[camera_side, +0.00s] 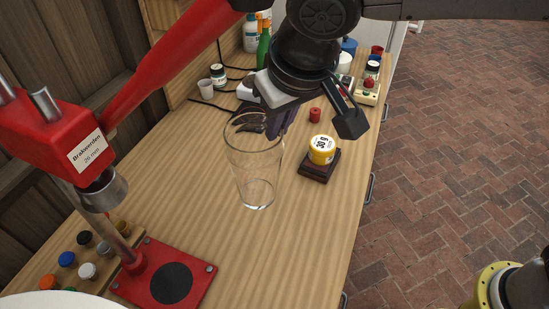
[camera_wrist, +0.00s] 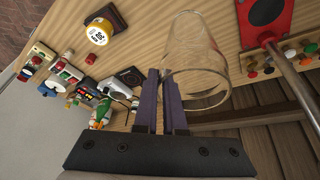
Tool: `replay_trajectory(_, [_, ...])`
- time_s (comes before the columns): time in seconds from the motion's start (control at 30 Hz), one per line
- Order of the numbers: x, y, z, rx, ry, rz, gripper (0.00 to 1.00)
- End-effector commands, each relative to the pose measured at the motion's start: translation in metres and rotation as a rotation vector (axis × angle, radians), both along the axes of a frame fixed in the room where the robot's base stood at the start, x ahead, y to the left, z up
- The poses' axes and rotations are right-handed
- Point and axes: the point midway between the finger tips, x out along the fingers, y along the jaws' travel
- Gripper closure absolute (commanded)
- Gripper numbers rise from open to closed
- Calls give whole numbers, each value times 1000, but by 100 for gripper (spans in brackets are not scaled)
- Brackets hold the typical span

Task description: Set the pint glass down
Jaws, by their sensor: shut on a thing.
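The clear, empty pint glass (camera_side: 252,165) is upright over the wooden bench in the side view. Its base is at or very near the bench top; I cannot tell whether it touches. My gripper (camera_side: 277,130) is at the right side of its rim, with its dark purple fingers shut on the glass wall. In the wrist view the glass (camera_wrist: 203,55) lies just right of the fingers of my gripper (camera_wrist: 161,80), its open rim toward the camera. The exact contact on the rim is partly hidden by the fingers.
A red capping press (camera_side: 165,275) stands front left, with coloured caps (camera_side: 88,270) beside it. A red cap (camera_side: 315,115), cups and bottles are behind.

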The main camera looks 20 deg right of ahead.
Motion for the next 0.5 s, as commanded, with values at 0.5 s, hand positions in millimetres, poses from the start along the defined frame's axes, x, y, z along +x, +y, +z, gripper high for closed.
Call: replay_trajectory(0.5, [-59,-46,-14,6,-6,186,100])
